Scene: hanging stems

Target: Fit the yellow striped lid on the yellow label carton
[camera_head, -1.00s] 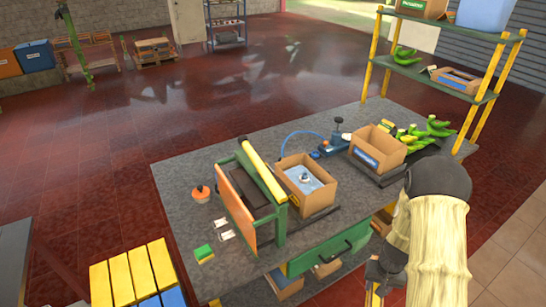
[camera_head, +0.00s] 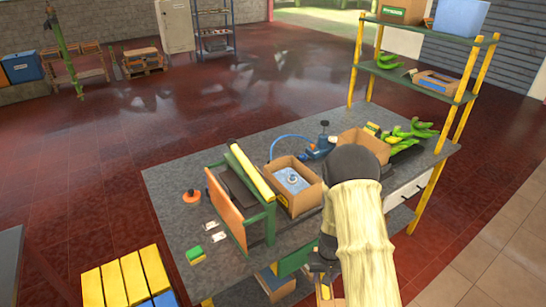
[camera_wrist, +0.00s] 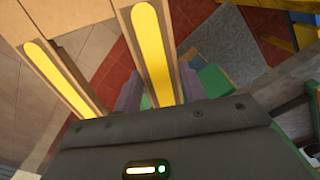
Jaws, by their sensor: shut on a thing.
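My gripper (camera_wrist: 158,92) is shut on the lid (camera_wrist: 60,66), a brown cardboard piece with two long yellow stripes that fills the upper left of the wrist view. In the head view my gripper (camera_head: 322,262) hangs low in front of the bench, partly behind my arm, and only a small part of the lid (camera_head: 325,293) shows below it. A carton (camera_head: 352,137) stands at the bench's back right, partly hidden by my arm; its front label is covered.
The grey bench (camera_head: 185,235) holds an open carton (camera_head: 303,208) with a blue-grey content, a green frame (camera_head: 262,225) with a yellow bar, an orange-based item (camera_head: 192,197) and green bananas (camera_head: 405,134). A yellow-post shelf (camera_head: 445,88) stands at the right. Yellow slats (camera_head: 130,275) lie lower left.

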